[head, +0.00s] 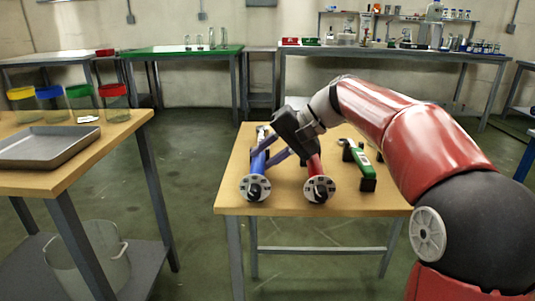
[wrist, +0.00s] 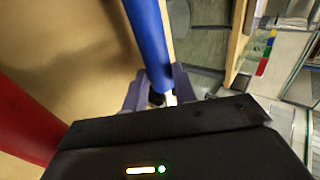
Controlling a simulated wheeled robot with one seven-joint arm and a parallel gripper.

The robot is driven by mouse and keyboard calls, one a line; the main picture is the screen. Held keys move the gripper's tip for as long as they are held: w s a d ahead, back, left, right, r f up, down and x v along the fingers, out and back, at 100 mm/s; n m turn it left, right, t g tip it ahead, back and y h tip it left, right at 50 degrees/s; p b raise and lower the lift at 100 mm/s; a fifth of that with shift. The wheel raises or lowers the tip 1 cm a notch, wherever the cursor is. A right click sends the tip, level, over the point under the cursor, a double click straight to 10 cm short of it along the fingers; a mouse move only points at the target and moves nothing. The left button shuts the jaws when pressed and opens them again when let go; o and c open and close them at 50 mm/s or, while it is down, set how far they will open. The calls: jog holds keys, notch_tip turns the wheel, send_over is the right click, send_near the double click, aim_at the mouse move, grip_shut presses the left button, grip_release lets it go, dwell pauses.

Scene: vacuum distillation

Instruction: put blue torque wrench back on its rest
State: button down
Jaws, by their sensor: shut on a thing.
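The blue torque wrench (head: 257,164) is at the left of the small wooden table, its round end disc facing the head camera. My gripper (head: 268,155) reaches over from the right and is shut on the blue wrench, with its purple fingers on either side of the shaft. In the wrist view the blue shaft (wrist: 148,38) runs down between the fingers (wrist: 160,92). A rest under the blue wrench cannot be made out, nor can I tell whether it touches the table.
A red wrench (head: 314,166) lies just right of the blue one, below my gripper. A green wrench (head: 360,161) sits on black supports farther right. The small table's front edge (head: 290,212) is mostly clear. A left table (head: 118,130) holds a metal tray (head: 45,147) and colour-rimmed beakers.

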jog(key=c, duration=1)
grip_release()
jog(key=shift+c, duration=0.2)
jog(key=shift+f, duration=0.15)
